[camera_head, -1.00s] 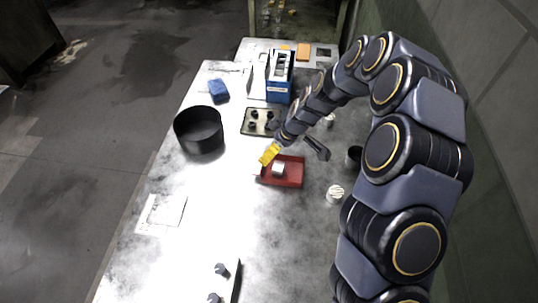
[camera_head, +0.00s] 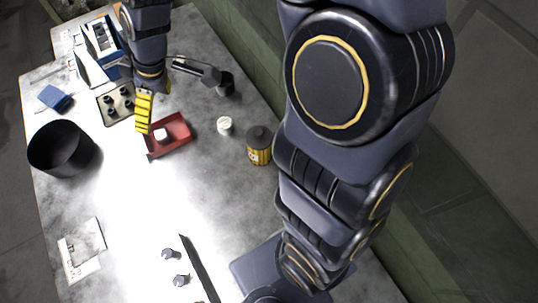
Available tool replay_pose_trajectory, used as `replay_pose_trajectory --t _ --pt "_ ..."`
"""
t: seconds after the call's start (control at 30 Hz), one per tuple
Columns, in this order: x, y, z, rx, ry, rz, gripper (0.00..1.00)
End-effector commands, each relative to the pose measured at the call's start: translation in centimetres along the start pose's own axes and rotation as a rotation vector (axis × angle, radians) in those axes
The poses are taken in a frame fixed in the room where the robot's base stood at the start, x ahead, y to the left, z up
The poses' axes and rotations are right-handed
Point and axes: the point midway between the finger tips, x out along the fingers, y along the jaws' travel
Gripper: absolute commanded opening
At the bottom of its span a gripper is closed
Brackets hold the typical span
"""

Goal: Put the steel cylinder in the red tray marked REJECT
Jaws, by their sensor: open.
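The red tray (camera_head: 181,126) lies on the metal table in the head view. A short, pale, shiny cylinder (camera_head: 162,135), seemingly the steel cylinder, sits inside the tray towards its left side. Any REJECT marking is too small to read. My gripper (camera_head: 143,124) has yellow fingers that point down at the tray's left edge, just left of the cylinder. It is open and apart from the cylinder. Its height above the tray is hard to judge.
A black round bin (camera_head: 62,150) stands left. A dark tray with several pegs (camera_head: 117,104) lies behind my gripper. A white round part (camera_head: 224,126) and a yellow-black canister (camera_head: 258,146) stand right of the red tray. Small metal parts (camera_head: 168,254) lie near a dark bar (camera_head: 199,268) in front.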

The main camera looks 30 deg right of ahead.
Motion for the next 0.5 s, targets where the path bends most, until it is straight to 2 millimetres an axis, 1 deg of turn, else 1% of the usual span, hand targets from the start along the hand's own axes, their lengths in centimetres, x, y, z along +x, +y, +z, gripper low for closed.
replay_pose_trajectory --t 0.03,0.07,0.1,0.17,0.2,0.27,0.3,0.4,0.5 --pt "-2.1 -1.2 1.8 0.063 -0.028 0.01 0.73" --pt "-3.0 -2.0 3.0 0.107 -0.051 0.014 0.73" --pt "-4.2 -2.9 4.5 0.168 -0.081 0.021 0.73" --pt "-5.8 -4.3 7.1 0.267 -0.126 0.039 0.73" --pt "-6.8 -5.3 8.9 0.337 -0.157 0.051 0.73" --pt "-8.2 -6.6 11.4 0.444 -0.197 0.078 0.73" --pt "-8.8 -7.5 13.1 0.513 -0.225 0.091 0.73" --pt "-10.1 -9.5 16.5 0.672 -0.275 0.131 0.73" --pt "-10.8 -11.0 18.9 0.792 -0.312 0.157 0.73"
